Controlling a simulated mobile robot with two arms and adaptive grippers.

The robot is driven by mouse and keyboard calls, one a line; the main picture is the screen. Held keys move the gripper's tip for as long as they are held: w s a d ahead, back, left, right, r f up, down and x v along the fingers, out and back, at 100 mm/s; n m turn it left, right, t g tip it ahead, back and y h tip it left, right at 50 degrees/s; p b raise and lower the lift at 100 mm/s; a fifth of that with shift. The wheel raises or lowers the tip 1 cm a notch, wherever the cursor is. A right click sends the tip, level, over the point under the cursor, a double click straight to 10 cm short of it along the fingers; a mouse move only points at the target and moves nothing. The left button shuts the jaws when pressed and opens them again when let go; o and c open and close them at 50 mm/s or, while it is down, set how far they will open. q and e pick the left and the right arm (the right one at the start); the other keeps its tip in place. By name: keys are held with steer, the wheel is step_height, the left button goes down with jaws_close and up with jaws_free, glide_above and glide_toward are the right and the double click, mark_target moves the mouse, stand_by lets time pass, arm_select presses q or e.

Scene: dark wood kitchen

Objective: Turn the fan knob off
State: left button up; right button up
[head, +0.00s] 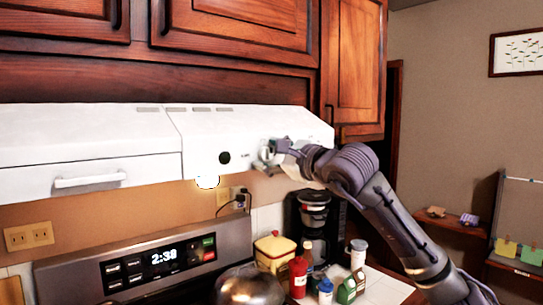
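The white range hood (100,130) spans the left and middle of the head view under the cabinets. A round black knob (224,158) sits on its front face, toward the right part. My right gripper (267,153) is at the hood's front, a little to the right of this knob and apart from it in the picture. The gripper covers the patch of hood behind it, so a second knob there cannot be made out. Its fingers are small and blend with the hood, so their opening is unclear. My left gripper is not in view.
Dark wood cabinets (236,25) hang above the hood. Below are a stove panel (150,262) with a clock, a rounded metallic thing (250,287), a coffee maker (314,215), a red bottle (298,277) and other bottles. A bright light glows under the hood.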

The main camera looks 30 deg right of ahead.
steer(key=shift+s, duration=0.1)
steer(key=s, duration=1.2)
steer(key=shift+d, duration=0.45)
steer(key=shift+w, duration=0.15)
